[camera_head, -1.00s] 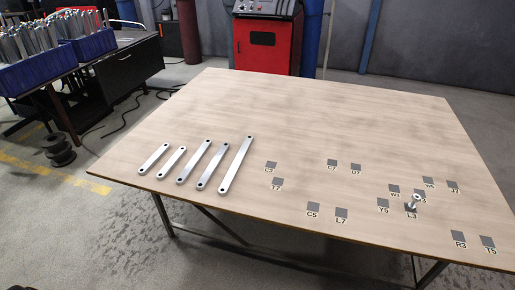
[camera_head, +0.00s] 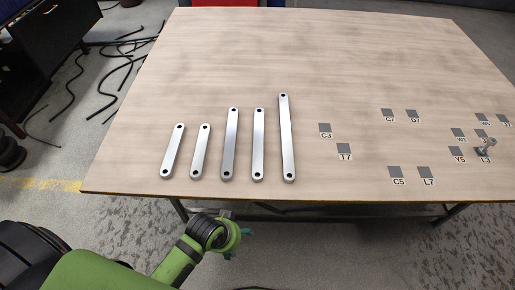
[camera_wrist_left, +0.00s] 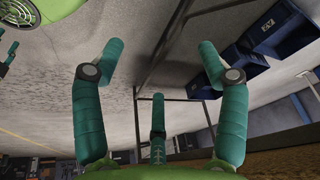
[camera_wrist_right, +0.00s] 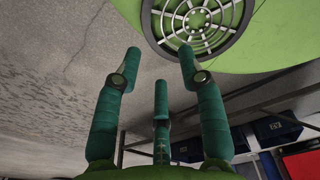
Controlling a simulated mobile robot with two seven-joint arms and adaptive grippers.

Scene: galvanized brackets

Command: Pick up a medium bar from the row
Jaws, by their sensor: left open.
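A row of silver bars with a hole at each end lies on the wooden table (camera_head: 400,70). From left to right they are a short bar (camera_head: 173,150), another short bar (camera_head: 201,150), a medium bar (camera_head: 230,145), another medium bar (camera_head: 258,145) and a long bar (camera_head: 286,138). My left gripper (camera_head: 236,243) is in front of the table's near edge, apart from the bars. In the left wrist view my left gripper (camera_wrist_left: 158,55) is open and empty. In the right wrist view my right gripper (camera_wrist_right: 160,55) has its fingers apart, with nothing between them.
Dark labelled squares, such as C3 (camera_head: 325,128) and T7 (camera_head: 344,149), lie right of the bars. The table behind the bars is clear. Black cables (camera_head: 125,60) lie on the floor at left.

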